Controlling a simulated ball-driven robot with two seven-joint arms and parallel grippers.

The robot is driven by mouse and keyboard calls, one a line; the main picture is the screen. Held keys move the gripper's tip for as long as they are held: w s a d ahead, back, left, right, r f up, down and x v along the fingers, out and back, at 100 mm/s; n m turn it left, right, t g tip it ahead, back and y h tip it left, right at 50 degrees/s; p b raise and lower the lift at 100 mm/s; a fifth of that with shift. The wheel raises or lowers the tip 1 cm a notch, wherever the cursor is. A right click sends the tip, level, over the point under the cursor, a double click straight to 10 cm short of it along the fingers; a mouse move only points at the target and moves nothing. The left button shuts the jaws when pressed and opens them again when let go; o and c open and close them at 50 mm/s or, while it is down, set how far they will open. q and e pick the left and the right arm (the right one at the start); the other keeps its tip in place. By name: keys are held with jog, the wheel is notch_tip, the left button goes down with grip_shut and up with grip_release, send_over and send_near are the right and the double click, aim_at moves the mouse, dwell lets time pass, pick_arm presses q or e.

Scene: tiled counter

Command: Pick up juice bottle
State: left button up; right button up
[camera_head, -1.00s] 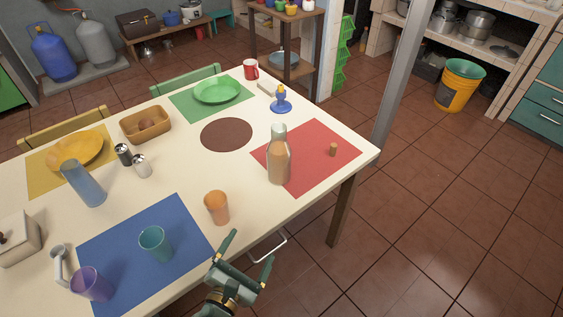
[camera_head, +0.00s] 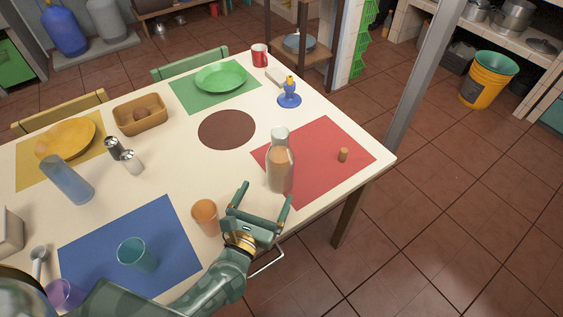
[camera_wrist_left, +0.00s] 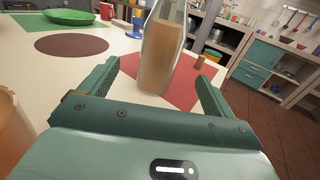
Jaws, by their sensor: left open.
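The juice bottle (camera_head: 280,168) is clear with orange-brown juice inside. It stands upright at the left part of the red placemat (camera_head: 325,142). My left gripper (camera_head: 265,193) is open and empty, just in front of the bottle on the near side. In the left wrist view the bottle (camera_wrist_left: 161,50) shows beyond and between the spread fingers of my left gripper (camera_wrist_left: 155,78), apart from both as far as I can tell. The bottle's top is cut off there. My right gripper is not in view.
An orange cup (camera_head: 205,216) stands close to the left of my left gripper. A small cork (camera_head: 343,155) stands on the red placemat. A blue candle holder (camera_head: 289,99) is behind the bottle. The brown round mat (camera_head: 227,129) is bare.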

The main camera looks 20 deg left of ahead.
aim_at(275, 177)
pick_arm(q)
jog(key=w, duration=0.6)
jog(key=shift+d+f, duration=0.1)
jog(key=shift+d, duration=0.05)
jog(key=shift+w, duration=0.5)
jog(key=w, duration=0.1)
jog(key=w+b, duration=0.1)
jog(key=w, duration=0.3)
jog(key=shift+d+f, duration=0.15)
jog(key=shift+d, duration=0.1)
jog(key=c, duration=1.6)
